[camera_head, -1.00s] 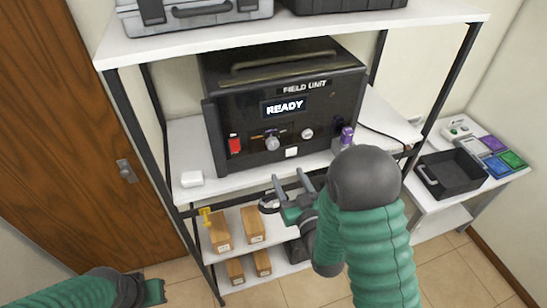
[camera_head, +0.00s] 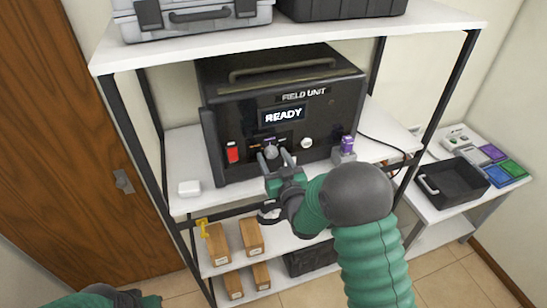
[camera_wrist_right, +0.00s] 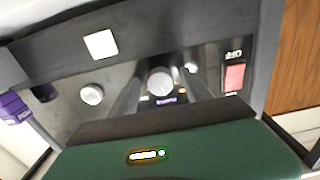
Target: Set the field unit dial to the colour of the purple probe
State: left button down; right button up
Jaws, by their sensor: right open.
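The black field unit (camera_head: 330,95) stands on the middle shelf, and its screen (camera_head: 283,115) reads READY. Its grey dial (camera_head: 270,151) is on the front panel. In the right wrist view, the dial (camera_wrist_right: 160,82) shows between my two open fingers, with small coloured marks beside it. The purple probe (camera_head: 347,144) stands upright at the unit's right front; it also shows at the left edge of the right wrist view (camera_wrist_right: 14,108). My right gripper (camera_head: 275,158) is open in front of the dial; contact cannot be told. My left gripper (camera_head: 150,301) is at the bottom edge, mostly cut off.
A red switch (camera_head: 232,152) is left of the dial and a round white knob (camera_head: 306,143) right of it.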

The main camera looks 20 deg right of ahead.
jog(key=shift+c, duration=0.4)
jog(key=shift+s, duration=0.1)
jog(key=shift+c, duration=1.1)
grip_shut()
jog(key=m+b, duration=0.2)
jog(key=b, duration=0.1)
jog(key=shift+f, duration=0.35)
jog(key=shift+r+b, duration=0.15)
jog(key=shift+b, duration=0.35)
jog(key=shift+r+m, duration=0.15)
jog(key=shift+m, duration=0.15)
jog(key=shift+o, duration=1.5)
grip_release()
